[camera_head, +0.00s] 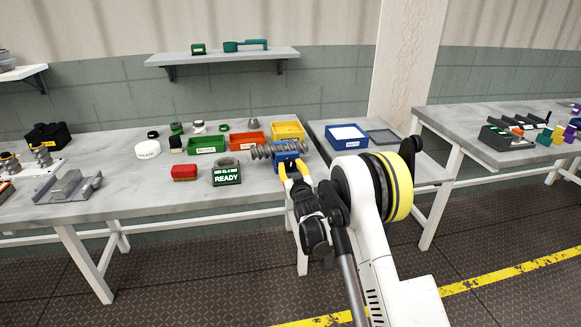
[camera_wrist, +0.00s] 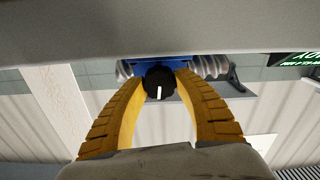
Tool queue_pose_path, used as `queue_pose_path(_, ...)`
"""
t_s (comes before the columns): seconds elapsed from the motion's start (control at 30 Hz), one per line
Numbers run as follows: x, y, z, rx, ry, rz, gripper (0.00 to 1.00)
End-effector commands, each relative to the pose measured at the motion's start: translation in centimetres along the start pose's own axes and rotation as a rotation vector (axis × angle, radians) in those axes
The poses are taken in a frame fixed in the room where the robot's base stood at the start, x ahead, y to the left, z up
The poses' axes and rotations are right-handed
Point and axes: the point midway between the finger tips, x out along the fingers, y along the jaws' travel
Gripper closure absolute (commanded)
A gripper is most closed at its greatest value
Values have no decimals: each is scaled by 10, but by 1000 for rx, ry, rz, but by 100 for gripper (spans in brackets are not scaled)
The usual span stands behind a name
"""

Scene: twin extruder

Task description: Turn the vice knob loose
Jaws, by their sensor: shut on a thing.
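The blue vice (camera_head: 289,158) stands near the front right edge of the bench, with a grey ribbed screw (camera_head: 262,151) lying across it. The black round vice knob (camera_wrist: 159,84) has a white mark that points straight toward my gripper's palm. My gripper (camera_wrist: 160,82) has its two yellow fingers shut on the knob, one on each side. In the head view my gripper (camera_head: 293,171) reaches the vice from the front and hides the knob.
A green READY box (camera_head: 227,178) and a red block (camera_head: 184,172) stand left of the vice. Green, red and yellow (camera_head: 287,131) bins stand behind. A blue bin (camera_head: 347,137) is to the right. The floor in front is free.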

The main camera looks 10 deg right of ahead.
Motion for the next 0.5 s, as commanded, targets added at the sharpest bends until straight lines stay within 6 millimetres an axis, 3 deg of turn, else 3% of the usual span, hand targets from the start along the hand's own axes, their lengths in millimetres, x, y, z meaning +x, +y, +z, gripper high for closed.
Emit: queue_pose_path(0.5,0,0,-1,-144,2,0,93)
